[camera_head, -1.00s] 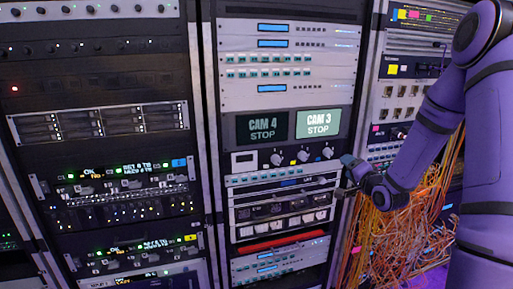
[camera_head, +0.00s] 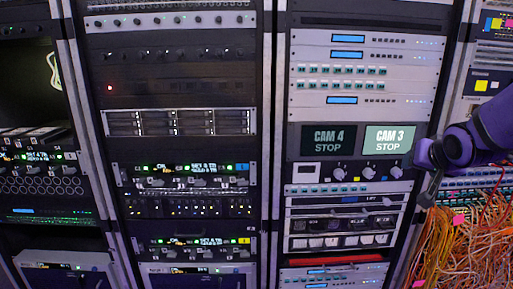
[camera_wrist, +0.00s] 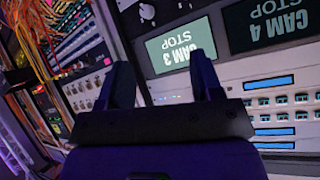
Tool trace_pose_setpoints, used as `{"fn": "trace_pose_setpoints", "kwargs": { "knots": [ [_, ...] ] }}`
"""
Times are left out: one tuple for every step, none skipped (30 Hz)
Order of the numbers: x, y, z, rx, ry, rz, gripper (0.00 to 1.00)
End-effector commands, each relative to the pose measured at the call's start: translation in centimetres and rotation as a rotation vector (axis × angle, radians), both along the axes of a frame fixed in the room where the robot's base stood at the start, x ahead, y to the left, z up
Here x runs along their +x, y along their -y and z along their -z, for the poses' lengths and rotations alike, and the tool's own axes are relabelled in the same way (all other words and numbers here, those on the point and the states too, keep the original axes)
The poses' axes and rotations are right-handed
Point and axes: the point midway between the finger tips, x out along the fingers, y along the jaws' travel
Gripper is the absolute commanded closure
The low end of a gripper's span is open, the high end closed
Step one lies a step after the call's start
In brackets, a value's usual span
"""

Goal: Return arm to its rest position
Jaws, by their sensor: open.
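My gripper (camera_head: 428,188) is at the right in the head view, in front of the right edge of the middle rack, with my purple arm coming in from the right. In the wrist view my gripper (camera_wrist: 165,75) shows two dark fingers spread apart with nothing between them. Beyond the fingers, the wrist view shows a CAM 3 STOP screen (camera_wrist: 180,48) and a CAM 4 STOP screen (camera_wrist: 262,20), both upside down. In the head view the CAM 3 screen (camera_head: 389,140) is pale green and lit, and the CAM 4 screen (camera_head: 329,142) is dark.
A rack of dark units (camera_head: 181,70) stands left of the screens' rack. Orange cables (camera_head: 470,240) hang in a tangle at the right, below my arm. They also show at the upper left of the wrist view (camera_wrist: 50,25). A knob row (camera_head: 367,172) lies under the screens.

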Motion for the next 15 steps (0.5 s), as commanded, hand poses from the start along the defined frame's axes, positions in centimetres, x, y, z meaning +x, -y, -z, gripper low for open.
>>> {"fn": "trace_pose_setpoints", "kwargs": {
  "knots": [
    [-1.4, -0.8, -1.0, -0.022, -0.024, -0.012, 0.40],
    [-2.2, -1.2, -1.3, -0.033, -0.046, -0.018, 0.40],
    [-3.4, -1.7, -1.8, -0.047, -0.076, -0.027, 0.40],
    [-4.3, -2.1, -2.1, -0.056, -0.096, -0.035, 0.40],
    [-5.2, -2.5, -2.4, -0.064, -0.118, -0.044, 0.40],
    [-6.4, -3.0, -2.8, -0.074, -0.145, -0.057, 0.40],
    [-7.4, -3.4, -3.1, -0.081, -0.168, -0.068, 0.40],
    [-8.4, -3.8, -3.4, -0.087, -0.189, -0.080, 0.40],
    [-9.7, -4.3, -3.7, -0.092, -0.217, -0.095, 0.40],
    [-10.7, -4.7, -3.9, -0.096, -0.237, -0.110, 0.40],
    [-11.8, -5.1, -4.1, -0.100, -0.259, -0.125, 0.40],
    [-13.2, -5.6, -4.3, -0.103, -0.286, -0.148, 0.40],
    [-14.3, -5.9, -4.4, -0.104, -0.307, -0.164, 0.40],
    [-15.3, -6.3, -4.6, -0.105, -0.326, -0.183, 0.40],
    [-16.7, -6.7, -4.7, -0.105, -0.351, -0.206, 0.40]
  ]
}}
